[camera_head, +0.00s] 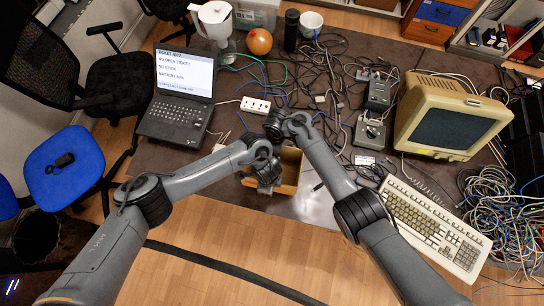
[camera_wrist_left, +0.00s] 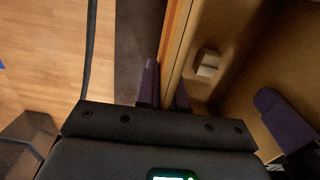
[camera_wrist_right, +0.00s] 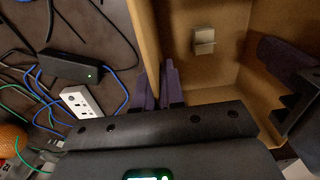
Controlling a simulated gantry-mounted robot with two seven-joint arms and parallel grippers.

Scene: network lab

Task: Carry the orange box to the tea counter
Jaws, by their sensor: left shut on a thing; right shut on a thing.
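The orange box (camera_head: 289,188) is open-topped, with a tan inside, at the front edge of the dark table, partly hidden by my arms. My left gripper (camera_head: 266,186) is shut on its near wall; in the left wrist view the fingers straddle the wall (camera_wrist_left: 178,50). My right gripper (camera_head: 276,130) is at the far side; in the right wrist view its fingers straddle the opposite wall (camera_wrist_right: 151,45). A small pale block (camera_wrist_right: 204,40) lies inside the box and also shows in the left wrist view (camera_wrist_left: 208,63). I cannot tell whether the box touches the table. No tea counter is identifiable.
The cluttered table holds a laptop (camera_head: 182,95), a white jug (camera_head: 215,22), an orange ball (camera_head: 259,41), a power strip (camera_head: 255,105), tangled cables, a monitor (camera_head: 450,120) and a keyboard (camera_head: 434,224). A blue chair (camera_head: 64,168) stands left. Wooden floor lies in front, crossed by a black cable.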

